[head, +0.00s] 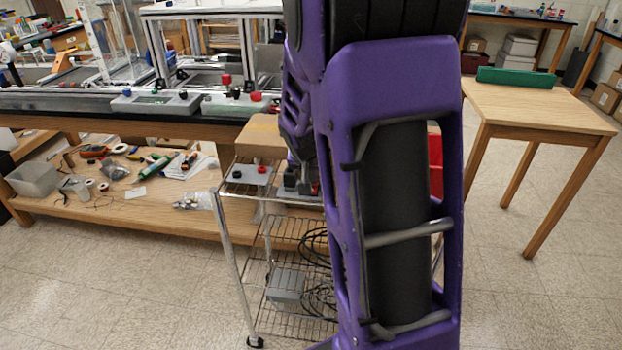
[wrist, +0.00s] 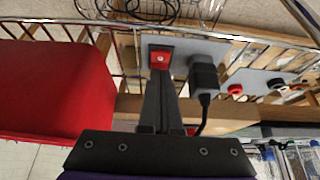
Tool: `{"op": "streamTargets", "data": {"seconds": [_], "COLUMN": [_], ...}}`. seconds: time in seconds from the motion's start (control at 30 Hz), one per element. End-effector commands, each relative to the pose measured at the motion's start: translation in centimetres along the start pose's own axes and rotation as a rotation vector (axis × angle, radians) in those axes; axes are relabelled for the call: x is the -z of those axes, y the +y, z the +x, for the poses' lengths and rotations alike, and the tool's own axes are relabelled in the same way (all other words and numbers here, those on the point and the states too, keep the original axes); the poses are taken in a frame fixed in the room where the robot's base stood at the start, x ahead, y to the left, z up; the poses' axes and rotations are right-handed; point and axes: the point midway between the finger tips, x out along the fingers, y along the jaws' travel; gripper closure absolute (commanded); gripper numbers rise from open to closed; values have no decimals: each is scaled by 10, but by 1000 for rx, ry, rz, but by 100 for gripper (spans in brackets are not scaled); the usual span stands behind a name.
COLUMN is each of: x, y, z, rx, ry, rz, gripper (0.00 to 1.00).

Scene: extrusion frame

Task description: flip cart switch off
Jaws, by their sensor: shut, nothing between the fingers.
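The cart (head: 234,268) is a wire-shelf cart, partly hidden behind my arm in the head view. In the wrist view, a red square switch (wrist: 160,57) with a small pale mark sits in a dark surround on a grey plate (wrist: 232,53) at the cart's top shelf. My gripper (wrist: 160,75) is shut and empty, its dark fingertips at the near edge of the red switch. I cannot tell whether they touch it. The fingers cover part of the switch's near side, and its on or off position is unclear. My arm hides the switch in the head view.
A black plug (wrist: 204,77) with a cable stands close right of the switch. A red bin (wrist: 55,90) is at left in the wrist view. A workbench (head: 60,125) stands behind the cart. A wooden table (head: 540,105) is at right, with open floor before it.

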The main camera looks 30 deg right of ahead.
Motion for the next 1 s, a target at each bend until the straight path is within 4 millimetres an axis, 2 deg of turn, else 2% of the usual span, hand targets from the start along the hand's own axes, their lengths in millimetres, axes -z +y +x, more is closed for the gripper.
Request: {"op": "streamTargets", "data": {"seconds": [0.27,0.43,0.63,0.7,1.0], "x": [0,8,32,23,7], "y": [0,-1,-4,-5,-4], "z": [0,-10,-40,-48,-103], "rx": [0,0,1,4,4], "ry": [0,1,2,4,3], "rz": [0,0,0,-2,-2], "gripper": [100,100,100,100,100]}}
